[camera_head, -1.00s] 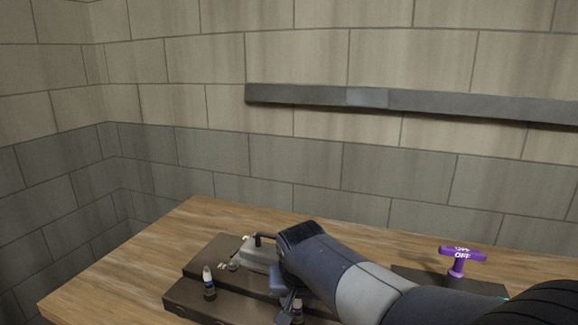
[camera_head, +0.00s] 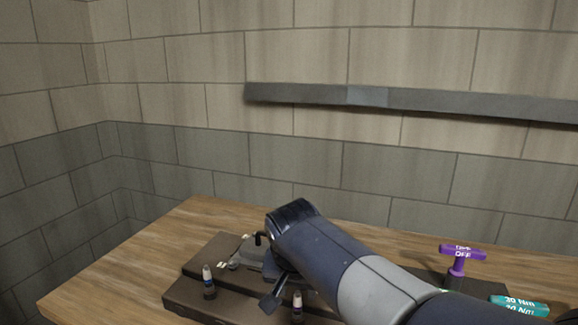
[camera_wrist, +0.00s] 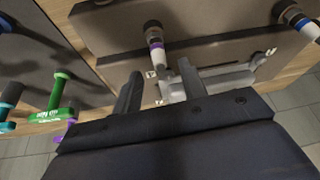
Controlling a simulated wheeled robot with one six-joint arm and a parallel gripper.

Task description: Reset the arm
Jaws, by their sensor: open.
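My gripper (camera_wrist: 158,80) is open in the wrist view, its two dark fingers apart with nothing held between them. It hangs above the brown stepped block (camera_wrist: 110,32), near a grey metal part (camera_wrist: 215,84) on it. A dark post with white and purple bands (camera_wrist: 155,42) stands just beyond the fingertips; I cannot tell whether they touch. In the head view the gripper (camera_head: 268,303) is partly hidden at the end of my arm, over the block (camera_head: 185,294). A banded post (camera_head: 297,307) is beside it, and another post (camera_head: 209,282) stands farther left.
A purple T-handle marked OFF (camera_head: 462,252) stands right of my arm. A teal handle marked 30 Nm (camera_head: 520,305) is at the lower right. A green handle (camera_wrist: 50,112) shows in the wrist view. The wooden table (camera_head: 110,275) is bare at left; a tiled wall is behind.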

